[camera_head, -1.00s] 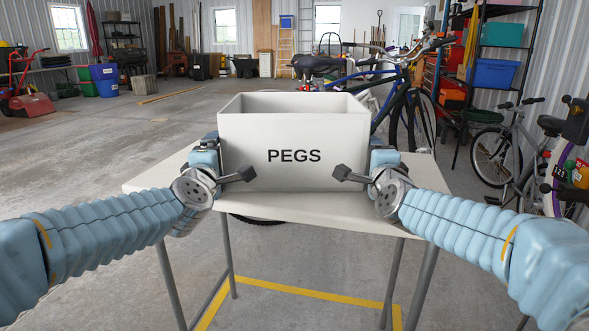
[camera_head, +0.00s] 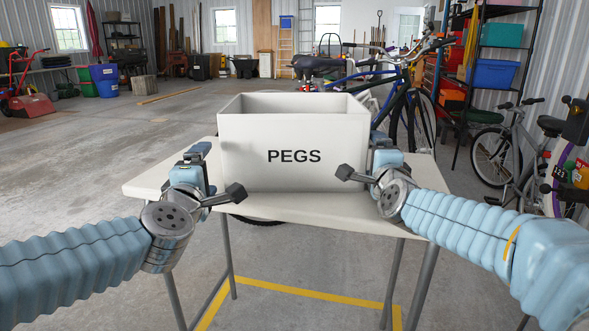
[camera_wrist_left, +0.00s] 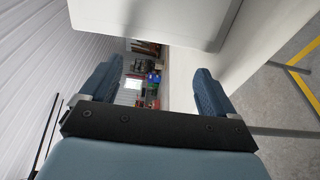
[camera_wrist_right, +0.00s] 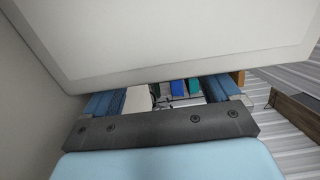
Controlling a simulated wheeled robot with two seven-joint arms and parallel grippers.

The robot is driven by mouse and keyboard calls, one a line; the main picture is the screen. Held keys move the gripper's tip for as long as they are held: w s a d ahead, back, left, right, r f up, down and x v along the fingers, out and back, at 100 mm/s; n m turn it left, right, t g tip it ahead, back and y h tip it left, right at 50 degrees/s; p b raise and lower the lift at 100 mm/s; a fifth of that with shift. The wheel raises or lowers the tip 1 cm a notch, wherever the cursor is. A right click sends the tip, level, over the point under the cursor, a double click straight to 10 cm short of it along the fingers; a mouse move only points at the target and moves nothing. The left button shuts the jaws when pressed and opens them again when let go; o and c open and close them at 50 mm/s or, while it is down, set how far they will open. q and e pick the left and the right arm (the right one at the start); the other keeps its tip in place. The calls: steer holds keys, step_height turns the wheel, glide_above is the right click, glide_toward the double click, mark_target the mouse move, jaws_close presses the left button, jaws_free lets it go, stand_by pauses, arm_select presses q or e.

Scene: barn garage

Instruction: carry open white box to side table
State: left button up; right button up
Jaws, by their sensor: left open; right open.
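The open white box (camera_head: 294,140), marked PEGS, stands upright on a small white table (camera_head: 270,212). Its inside bottom is hidden. My left gripper (camera_head: 199,152) is open and empty, left of the box with a visible gap. In the left wrist view the box (camera_wrist_left: 150,22) is at the top, outside the open fingers (camera_wrist_left: 155,88). My right gripper (camera_head: 382,140) is open at the box's right side, its fingers partly hidden. In the right wrist view the box (camera_wrist_right: 170,40) fills the top, close to the open fingers (camera_wrist_right: 160,96); I cannot tell whether they touch.
Yellow tape (camera_head: 310,291) marks the floor under the table. Bicycles (camera_head: 405,115) stand behind and to the right, near a shelf with bins (camera_head: 495,72). The concrete floor (camera_head: 90,160) at the left is largely clear.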

steer(key=shift+s, duration=0.15)
arm_select(q)
steer(key=s, duration=0.4)
steer(key=shift+s, duration=0.25)
arm_select(e)
steer(key=s, duration=1.1)
steer(key=shift+s, duration=0.4)
